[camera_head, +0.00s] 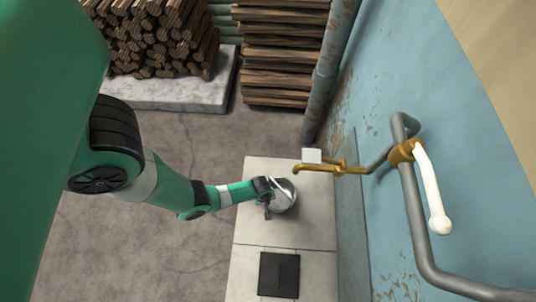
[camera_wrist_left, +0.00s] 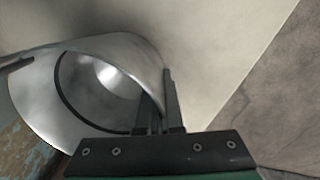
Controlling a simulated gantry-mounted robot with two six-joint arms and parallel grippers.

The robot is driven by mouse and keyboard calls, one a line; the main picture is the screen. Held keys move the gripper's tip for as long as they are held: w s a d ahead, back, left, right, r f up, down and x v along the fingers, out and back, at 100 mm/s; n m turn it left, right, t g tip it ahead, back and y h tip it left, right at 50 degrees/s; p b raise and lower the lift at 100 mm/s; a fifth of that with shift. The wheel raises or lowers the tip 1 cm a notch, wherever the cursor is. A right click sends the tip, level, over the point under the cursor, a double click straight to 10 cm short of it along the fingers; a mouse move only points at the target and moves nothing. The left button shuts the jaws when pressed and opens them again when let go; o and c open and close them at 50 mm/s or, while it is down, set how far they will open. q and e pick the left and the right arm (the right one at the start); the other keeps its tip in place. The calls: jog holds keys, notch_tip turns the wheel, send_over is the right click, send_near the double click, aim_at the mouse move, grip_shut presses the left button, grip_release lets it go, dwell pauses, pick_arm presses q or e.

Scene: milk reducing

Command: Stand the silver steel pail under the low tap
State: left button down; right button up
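The silver steel pail (camera_head: 284,196) is over the pale slab in the head view, to the lower left of the brass low tap (camera_head: 330,169). The tap's spout end points left, above and apart from the pail in the picture. My left gripper (camera_head: 267,201) is at the pail's left side. In the left wrist view the pail (camera_wrist_left: 95,90) fills the left, its round opening showing. My left gripper's fingers (camera_wrist_left: 160,112) are close together at its edge, with the pail's wall seemingly between them. Whether the pail touches the slab is unclear. My right gripper is out of view.
The pale slab (camera_head: 255,225) has a dark square drain (camera_head: 279,274) at the front. A blue wall with a grey pipe (camera_head: 412,225) and white lever (camera_head: 432,190) stands right. A vertical pipe (camera_head: 325,80) and stacked wood (camera_head: 283,50) are behind.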

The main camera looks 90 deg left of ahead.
pick_arm(q)
jog(key=shift+f, duration=0.2)
jog(key=c, duration=1.1)
grip_release()
jog(key=shift+r, duration=0.2)
jog(key=r+p, duration=0.7)
jog(key=p, duration=0.1)
jog(key=shift+s+d+r, duration=0.1)
jog(key=shift+s+r, duration=0.2)
jog(key=shift+r, duration=0.05)
jog(key=shift+f, duration=0.1)
